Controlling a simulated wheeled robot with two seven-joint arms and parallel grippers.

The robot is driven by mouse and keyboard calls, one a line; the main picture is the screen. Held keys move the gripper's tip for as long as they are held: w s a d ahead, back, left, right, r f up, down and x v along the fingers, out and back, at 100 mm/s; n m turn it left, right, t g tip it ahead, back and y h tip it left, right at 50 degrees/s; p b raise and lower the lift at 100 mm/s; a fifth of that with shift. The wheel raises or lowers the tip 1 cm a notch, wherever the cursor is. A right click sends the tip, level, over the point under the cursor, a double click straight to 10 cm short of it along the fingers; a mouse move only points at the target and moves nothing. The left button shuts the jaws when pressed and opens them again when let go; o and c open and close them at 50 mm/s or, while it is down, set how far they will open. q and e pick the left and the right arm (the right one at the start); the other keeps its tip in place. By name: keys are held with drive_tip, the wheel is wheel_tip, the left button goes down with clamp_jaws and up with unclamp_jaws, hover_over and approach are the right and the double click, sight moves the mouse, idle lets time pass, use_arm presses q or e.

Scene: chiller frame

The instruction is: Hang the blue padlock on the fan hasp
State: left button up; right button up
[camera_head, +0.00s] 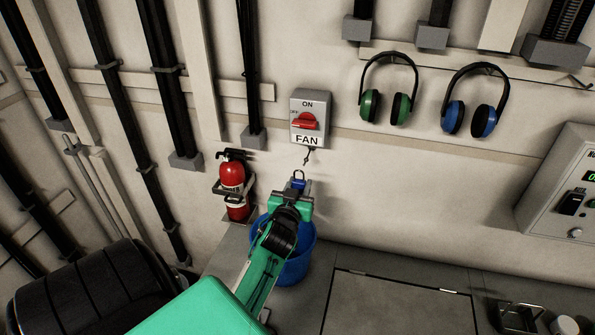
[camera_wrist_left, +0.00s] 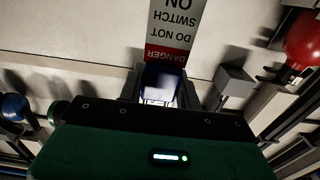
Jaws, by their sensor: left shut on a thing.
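The blue padlock (camera_head: 298,183) is held upright in my left gripper (camera_head: 293,193), with its grey shackle on top, in front of the wall. In the left wrist view the padlock (camera_wrist_left: 158,88) sits between the two fingers of the left gripper (camera_wrist_left: 155,92). The fan hasp (camera_head: 307,157) hangs below the grey FAN switch box (camera_head: 310,115), which has a red rotary handle. The padlock is a little below the hasp in the picture and apart from it. My right gripper is out of view.
A blue bucket (camera_head: 301,262) stands below my left arm. A red fire extinguisher (camera_head: 232,175) is left of it. Green earmuffs (camera_head: 370,104) and blue earmuffs (camera_head: 483,120) hang at right. A red-and-white danger tag (camera_wrist_left: 174,25) shows beyond the padlock.

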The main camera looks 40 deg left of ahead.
use_arm(q)
drive_tip(key=shift+x, duration=0.8)
drive_tip(key=w, duration=0.1)
drive_tip(key=w+a+f+b, duration=0.1)
drive_tip(key=w, duration=0.1)
drive_tip(key=w+a+b, duration=0.1)
drive_tip(key=shift+w+a+f, duration=0.2)
drive_tip(key=shift+w+a, duration=0.05)
drive_tip(key=shift+w, duration=0.1)
idle(0.4)
drive_tip(key=o, duration=1)
drive_tip(key=shift+o, duration=0.8)
drive_tip(key=shift+f, duration=0.1)
